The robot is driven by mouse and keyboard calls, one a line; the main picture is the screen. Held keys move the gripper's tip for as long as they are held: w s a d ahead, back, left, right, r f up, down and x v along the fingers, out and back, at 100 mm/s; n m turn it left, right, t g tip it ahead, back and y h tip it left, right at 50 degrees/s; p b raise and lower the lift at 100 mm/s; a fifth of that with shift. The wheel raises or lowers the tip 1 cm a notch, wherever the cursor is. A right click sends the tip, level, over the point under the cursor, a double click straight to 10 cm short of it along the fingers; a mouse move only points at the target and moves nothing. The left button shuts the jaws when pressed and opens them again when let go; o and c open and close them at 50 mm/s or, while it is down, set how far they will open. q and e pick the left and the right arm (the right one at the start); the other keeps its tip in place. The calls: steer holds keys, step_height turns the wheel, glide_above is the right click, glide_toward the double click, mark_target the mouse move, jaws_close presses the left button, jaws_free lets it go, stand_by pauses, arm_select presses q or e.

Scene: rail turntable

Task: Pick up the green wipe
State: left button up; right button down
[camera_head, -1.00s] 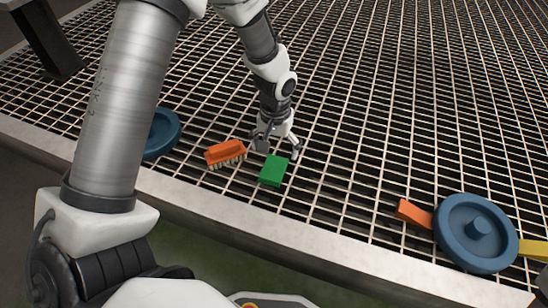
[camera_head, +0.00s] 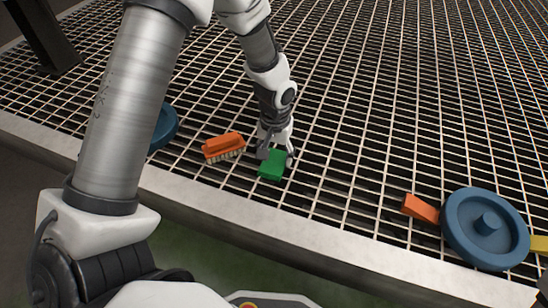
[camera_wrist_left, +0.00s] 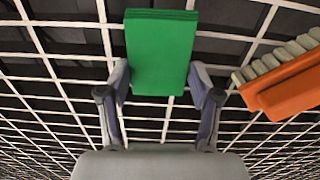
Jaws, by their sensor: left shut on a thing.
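The green wipe (camera_head: 273,167) is a flat green block on the metal grating, near its front edge. In the left wrist view the green wipe (camera_wrist_left: 160,50) lies between the fingers, its far end sticking out past them. My left gripper (camera_head: 274,155) is down at the wipe with a finger on each side of it; in the left wrist view the gripper (camera_wrist_left: 160,85) is shut on the wipe's near part. I cannot tell whether the wipe is clear of the grating. My right gripper is not in view.
An orange brush (camera_head: 223,146) with pale bristles lies just left of the wipe; it shows at right in the wrist view (camera_wrist_left: 288,85). A blue disc (camera_head: 163,128) is partly behind my arm. At right are an orange block (camera_head: 421,208), a blue knobbed disc (camera_head: 486,229) and a yellow piece (camera_head: 540,246).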

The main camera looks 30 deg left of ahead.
mark_target(267, 166)
arm_select(q)
step_height(267, 166, up, 4)
steer(key=p, duration=0.3)
steer(key=s, duration=0.3)
steer(key=shift+s+a, duration=0.15)
steer(key=shift+a, duration=0.05)
steer(key=s+b, duration=0.1)
steer(key=s, duration=0.2)
steer(key=s+b, duration=0.1)
steer(key=s, duration=0.2)
steer(key=s+a+b, duration=0.1)
steer(key=s+b, duration=0.1)
steer(key=s, duration=0.1)
steer(key=shift+s, duration=0.35)
steer(key=s+b, duration=0.1)
steer(key=b, duration=0.1)
steer(key=s+b, duration=0.1)
steer(key=b, duration=0.2)
steer(key=shift+s+a+r, duration=0.1)
steer(key=shift+a+r, duration=0.05)
steer(key=shift+a, duration=0.1)
steer(key=shift+s+r+b, duration=0.1)
steer(key=shift+s+b, duration=0.15)
steer(key=shift+b, duration=0.2)
steer(key=shift+s+r, duration=0.15)
steer(key=shift+r, duration=0.1)
